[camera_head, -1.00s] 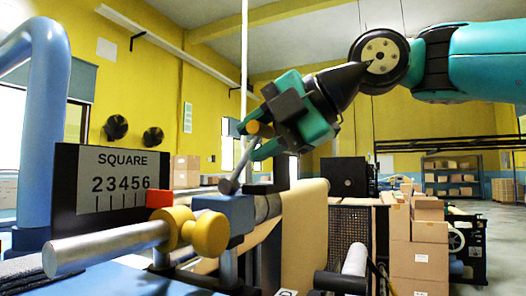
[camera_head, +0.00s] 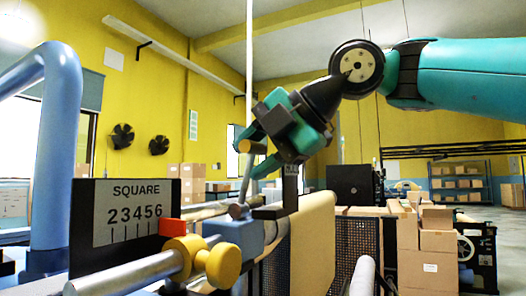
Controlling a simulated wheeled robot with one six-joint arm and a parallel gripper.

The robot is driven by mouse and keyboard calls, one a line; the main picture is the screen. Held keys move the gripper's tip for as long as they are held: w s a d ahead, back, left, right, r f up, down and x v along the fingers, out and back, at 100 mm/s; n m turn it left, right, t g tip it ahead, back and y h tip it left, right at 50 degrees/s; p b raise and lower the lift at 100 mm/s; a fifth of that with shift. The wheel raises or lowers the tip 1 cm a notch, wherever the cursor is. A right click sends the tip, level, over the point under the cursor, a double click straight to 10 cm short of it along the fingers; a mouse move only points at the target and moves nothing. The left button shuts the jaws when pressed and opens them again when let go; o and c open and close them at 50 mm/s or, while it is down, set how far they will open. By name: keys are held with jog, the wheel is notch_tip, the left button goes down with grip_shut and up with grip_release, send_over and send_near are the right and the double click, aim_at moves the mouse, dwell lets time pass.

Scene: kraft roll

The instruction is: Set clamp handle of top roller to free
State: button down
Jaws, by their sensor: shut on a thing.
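The clamp handle (camera_head: 244,183) is a grey metal lever with a round orange knob at its top. It rises from the blue block (camera_head: 235,232) at the near end of the top roller and stands nearly upright, leaning slightly right. My gripper (camera_head: 257,149), with teal fingers and a dark body, reaches in from the upper right. It is shut on the clamp handle near the knob, with one finger above and one below in the picture. The fingers partly hide the grip. Kraft paper (camera_head: 305,235) hangs behind the block.
A yellow clamp knob (camera_head: 222,265) on a silver shaft (camera_head: 130,272) is in front. A blue pipe frame (camera_head: 58,150) rises at left. Cardboard boxes (camera_head: 428,250) are stacked at right.

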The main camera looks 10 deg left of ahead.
jog(key=shift+a+f, duration=0.25)
jog(key=shift+f, duration=0.05)
jog(key=c, duration=1.1)
grip_release()
jog(key=shift+o, duration=0.4)
jog(key=shift+a+f, duration=0.1)
jog(key=shift+a, duration=0.25)
jog(key=shift+w+d+r, duration=0.15)
jog(key=shift+d+r, duration=0.05)
jog(key=shift+r, duration=0.05)
jog(key=shift+d+r, duration=0.15)
jog(key=p+v, duration=0.7)
jog(key=v, duration=0.9)
jog(key=shift+s+d, duration=0.3)
